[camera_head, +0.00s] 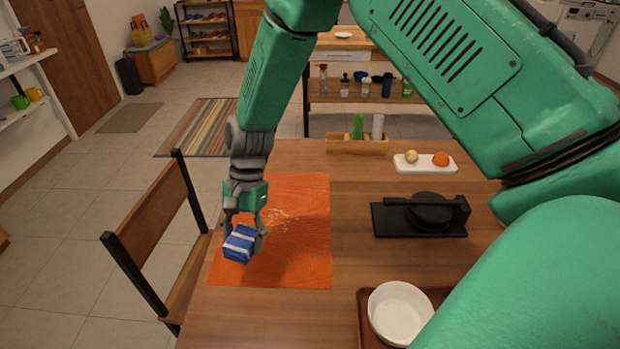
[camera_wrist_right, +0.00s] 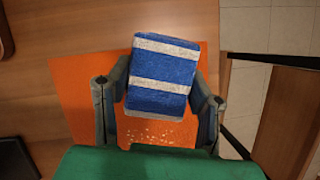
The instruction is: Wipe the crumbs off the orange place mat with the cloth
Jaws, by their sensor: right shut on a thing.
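The orange place mat (camera_head: 300,262) lies on the wooden table. Pale crumbs (camera_head: 278,217) are scattered near its middle; they also show in the right wrist view (camera_wrist_right: 155,133). My right gripper (camera_head: 245,232) is shut on the folded blue cloth with white stripes (camera_head: 239,244), over the left part of the mat. In the right wrist view the cloth (camera_wrist_right: 162,75) sits between the two fingers. I cannot tell whether the cloth touches the mat. My left gripper is not in view.
A brown tray with a white bowl (camera_head: 400,312) stands at the front right. A black press-like device (camera_head: 420,215) is right of the mat. A white dish (camera_head: 425,164) and a wooden box with bottles (camera_head: 357,146) stand behind. A chair (camera_head: 150,225) is at the table's left edge.

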